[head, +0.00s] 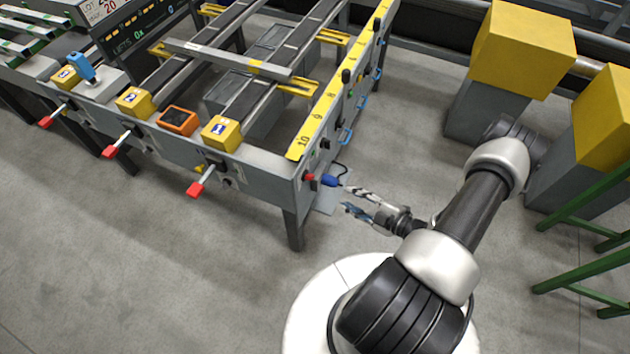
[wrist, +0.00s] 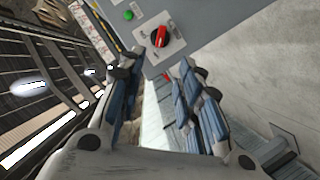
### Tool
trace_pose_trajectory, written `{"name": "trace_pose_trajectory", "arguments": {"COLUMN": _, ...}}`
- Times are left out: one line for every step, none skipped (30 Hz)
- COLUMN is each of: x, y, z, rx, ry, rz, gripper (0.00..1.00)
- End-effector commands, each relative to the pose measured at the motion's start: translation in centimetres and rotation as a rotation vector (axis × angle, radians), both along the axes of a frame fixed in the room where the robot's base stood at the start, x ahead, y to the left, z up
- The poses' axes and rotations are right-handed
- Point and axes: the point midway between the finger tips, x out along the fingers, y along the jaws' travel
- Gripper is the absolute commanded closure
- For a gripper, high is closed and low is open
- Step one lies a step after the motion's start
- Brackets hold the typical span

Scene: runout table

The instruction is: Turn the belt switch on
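A red rotary switch (wrist: 161,37) sits on a light square plate on the grey panel, at the top middle of the wrist view. I take it for the belt switch; its label is too small to read. In the head view a small red knob (head: 309,177) shows on the table's end corner, probably the same switch. My gripper (head: 346,198) is just right of that corner. In the wrist view my gripper (wrist: 172,62) has its blue-padded fingers apart with nothing between them. The fingertips are close to the switch, and I see no grip on it.
A green button (wrist: 128,15) is beside the switch plate. A blue connector (head: 330,181) with a dark cable is close to my fingertips. The runout table (head: 265,166) has red-tipped levers along its front. Yellow blocks on grey stands (head: 485,112) are at the right. Floor in front is clear.

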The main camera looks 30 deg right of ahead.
Motion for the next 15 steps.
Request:
{"name": "trace_pose_trajectory", "arguments": {"x": 0.9, "y": 0.6, "z": -0.5, "rx": 0.000, "ry": 0.001, "rz": 0.008, "gripper": 0.68}}
{"name": "trace_pose_trajectory", "arguments": {"x": 1.5, "y": 0.8, "z": -0.7, "rx": 0.000, "ry": 0.001, "rz": 0.009, "gripper": 0.68}}
{"name": "trace_pose_trajectory", "arguments": {"x": 2.3, "y": 1.1, "z": -0.9, "rx": 0.000, "ry": 0.001, "rz": 0.008, "gripper": 0.68}}
{"name": "trace_pose_trajectory", "arguments": {"x": 2.9, "y": 1.4, "z": -1.1, "rx": 0.000, "ry": 0.001, "rz": 0.008, "gripper": 0.68}}
{"name": "trace_pose_trajectory", "arguments": {"x": 3.5, "y": 1.7, "z": -1.3, "rx": 0.000, "ry": 0.001, "rz": 0.009, "gripper": 0.68}}
{"name": "trace_pose_trajectory", "arguments": {"x": 4.3, "y": 2.0, "z": -1.6, "rx": -0.001, "ry": 0.002, "rz": 0.010, "gripper": 0.68}}
{"name": "trace_pose_trajectory", "arguments": {"x": 4.9, "y": 2.2, "z": -1.7, "rx": -0.002, "ry": 0.002, "rz": 0.008, "gripper": 0.68}}
{"name": "trace_pose_trajectory", "arguments": {"x": 5.5, "y": 2.4, "z": -1.9, "rx": -0.001, "ry": 0.001, "rz": 0.009, "gripper": 0.68}}
{"name": "trace_pose_trajectory", "arguments": {"x": 6.2, "y": 2.8, "z": -2.1, "rx": -0.002, "ry": 0.000, "rz": 0.009, "gripper": 0.68}}
{"name": "trace_pose_trajectory", "arguments": {"x": 6.9, "y": 2.9, "z": -2.3, "rx": -0.002, "ry": 0.001, "rz": 0.008, "gripper": 0.68}}
{"name": "trace_pose_trajectory", "arguments": {"x": 7.4, "y": 3.2, "z": -2.5, "rx": -0.002, "ry": 0.002, "rz": 0.008, "gripper": 0.68}}
{"name": "trace_pose_trajectory", "arguments": {"x": 8.2, "y": 3.5, "z": -2.8, "rx": -0.002, "ry": 0.002, "rz": 0.008, "gripper": 0.68}}
{"name": "trace_pose_trajectory", "arguments": {"x": 8.8, "y": 3.8, "z": -2.9, "rx": -0.002, "ry": 0.002, "rz": 0.008, "gripper": 0.68}}
{"name": "trace_pose_trajectory", "arguments": {"x": 9.3, "y": 3.9, "z": -3.1, "rx": -0.003, "ry": 0.002, "rz": 0.008, "gripper": 0.68}}
{"name": "trace_pose_trajectory", "arguments": {"x": 10.0, "y": 4.1, "z": -3.3, "rx": -0.002, "ry": 0.002, "rz": 0.006, "gripper": 0.68}}
